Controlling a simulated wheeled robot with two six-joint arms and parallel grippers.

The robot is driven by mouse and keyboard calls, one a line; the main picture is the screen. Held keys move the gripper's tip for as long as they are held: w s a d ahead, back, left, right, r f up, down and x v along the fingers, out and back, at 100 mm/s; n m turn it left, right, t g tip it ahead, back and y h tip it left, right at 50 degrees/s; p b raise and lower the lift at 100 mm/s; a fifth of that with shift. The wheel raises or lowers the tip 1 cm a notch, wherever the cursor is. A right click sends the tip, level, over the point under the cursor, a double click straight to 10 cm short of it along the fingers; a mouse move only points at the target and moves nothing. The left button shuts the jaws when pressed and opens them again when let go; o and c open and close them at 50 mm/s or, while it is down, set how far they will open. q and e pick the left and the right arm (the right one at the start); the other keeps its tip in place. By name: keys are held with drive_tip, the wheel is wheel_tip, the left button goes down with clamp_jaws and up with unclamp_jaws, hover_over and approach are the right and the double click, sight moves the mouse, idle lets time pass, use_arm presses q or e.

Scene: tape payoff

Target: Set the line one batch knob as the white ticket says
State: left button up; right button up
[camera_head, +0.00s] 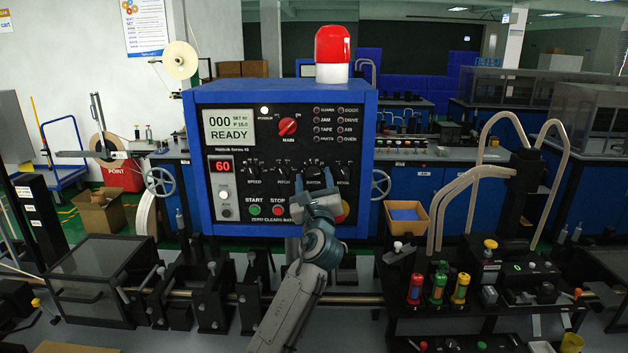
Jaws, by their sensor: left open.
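The blue control box (372,130) faces me with a dark panel. A row of small black knobs sits mid-panel, labelled SPEED, PITCH, BATCH and one partly readable. My left gripper (315,190) is open at the BATCH knob (313,173), just below and in front of it. The fingers partly cover the knob, so its pointer setting and any contact cannot be told. The display (229,129) reads 000 and READY, with small text beside it. A red 60 readout (222,166) is below it. I cannot make out a white ticket. My right gripper is not in view.
A red MAIN switch (288,127) is above the knobs. Green START (254,210) and red STOP (278,210) buttons sit below, close to my arm. A red beacon (332,46) tops the box. Colored-handled tools (437,285) stand at the right.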

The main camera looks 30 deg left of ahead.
use_arm(q)
drive_tip(key=shift+c, duration=0.4)
drive_tip(key=c, duration=0.9)
